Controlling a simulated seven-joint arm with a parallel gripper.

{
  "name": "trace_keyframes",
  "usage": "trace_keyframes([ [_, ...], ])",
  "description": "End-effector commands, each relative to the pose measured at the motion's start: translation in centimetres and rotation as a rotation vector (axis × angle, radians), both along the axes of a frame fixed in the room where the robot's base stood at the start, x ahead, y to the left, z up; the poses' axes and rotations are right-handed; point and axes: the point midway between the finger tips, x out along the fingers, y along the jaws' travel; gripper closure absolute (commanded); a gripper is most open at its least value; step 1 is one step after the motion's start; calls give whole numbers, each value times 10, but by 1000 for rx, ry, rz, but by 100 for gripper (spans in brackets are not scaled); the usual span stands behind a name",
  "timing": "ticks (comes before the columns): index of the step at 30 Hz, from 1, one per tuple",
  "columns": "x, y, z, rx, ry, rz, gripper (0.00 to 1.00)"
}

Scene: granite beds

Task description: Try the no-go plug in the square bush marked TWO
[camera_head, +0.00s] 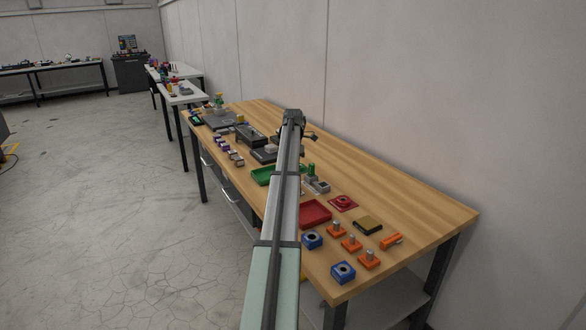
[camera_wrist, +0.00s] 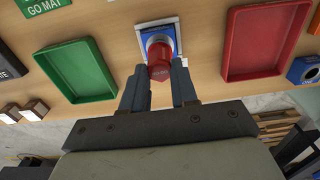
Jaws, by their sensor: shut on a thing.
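In the wrist view my gripper (camera_wrist: 158,90) is shut on a red plug (camera_wrist: 159,58), one finger on each side. Past the plug is a blue square with a pale border (camera_wrist: 141,41), mostly covered by it. I cannot tell whether the plug is in a hole there or above it. Blue square bushes with dark holes, one (camera_head: 312,240) beside the red tray and one (camera_head: 343,271) near the table's near end, show in the head view. One also shows at the wrist view's right edge (camera_wrist: 303,70). No mark TWO is readable. My arm hides my gripper in the head view.
A green tray (camera_wrist: 103,92) lies left of my gripper and a red tray (camera_wrist: 229,70) right, both close. A green mat (camera_wrist: 42,5) reads GO MAT. Orange pieces (camera_head: 351,244) stand near the bench's near end. The wooden bench (camera_head: 420,212) is bare along the wall side.

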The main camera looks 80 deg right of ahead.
Motion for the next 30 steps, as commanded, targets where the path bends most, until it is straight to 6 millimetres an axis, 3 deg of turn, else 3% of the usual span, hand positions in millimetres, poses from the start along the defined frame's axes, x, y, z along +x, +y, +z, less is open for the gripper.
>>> trace_keyframes([
  [20,0,0,-1,2,1,0,100],
  [30,0,0,10,0,0,0,100],
])
